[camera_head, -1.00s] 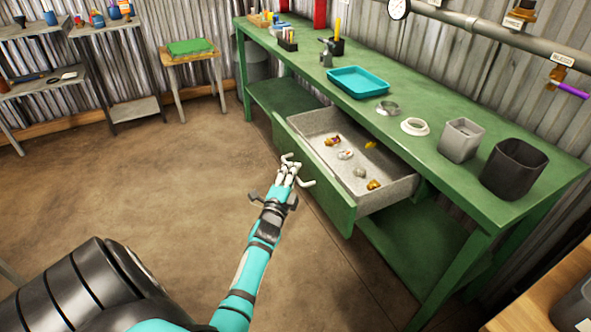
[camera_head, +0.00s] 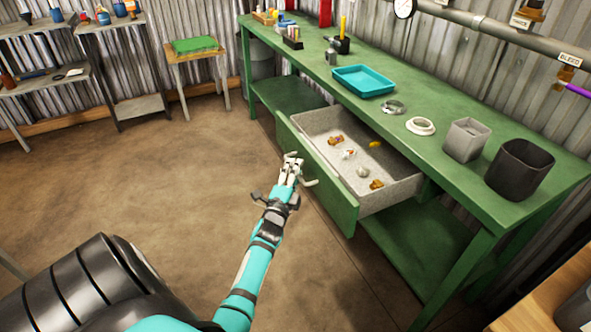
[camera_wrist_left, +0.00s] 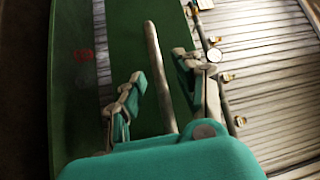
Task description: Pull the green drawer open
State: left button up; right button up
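The green drawer (camera_head: 322,178) stands pulled out from under the green workbench, and its pale grey inside shows. Its bar handle is on the front, with one bent end (camera_head: 310,183) visible beside my fingers. My left gripper (camera_head: 291,166) is at the drawer front. In the left wrist view, the handle bar (camera_wrist_left: 160,75) runs between the two spread fingers of the left gripper (camera_wrist_left: 160,92), with visible gaps on both sides. The fingers look open around the bar, not clamped on it. My right gripper is not in view.
Several small brass and grey fittings lie in the drawer. The workbench (camera_head: 440,165) carries a teal tray (camera_head: 363,81), a grey bin (camera_head: 466,139) and a black bin (camera_head: 519,169). Open floor (camera_head: 150,190) lies left of the drawer. A small stool (camera_head: 196,66) stands at the back.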

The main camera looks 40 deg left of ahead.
pick_arm(q)
jog(key=v, duration=1.2)
jog(key=shift+w+f, duration=0.1)
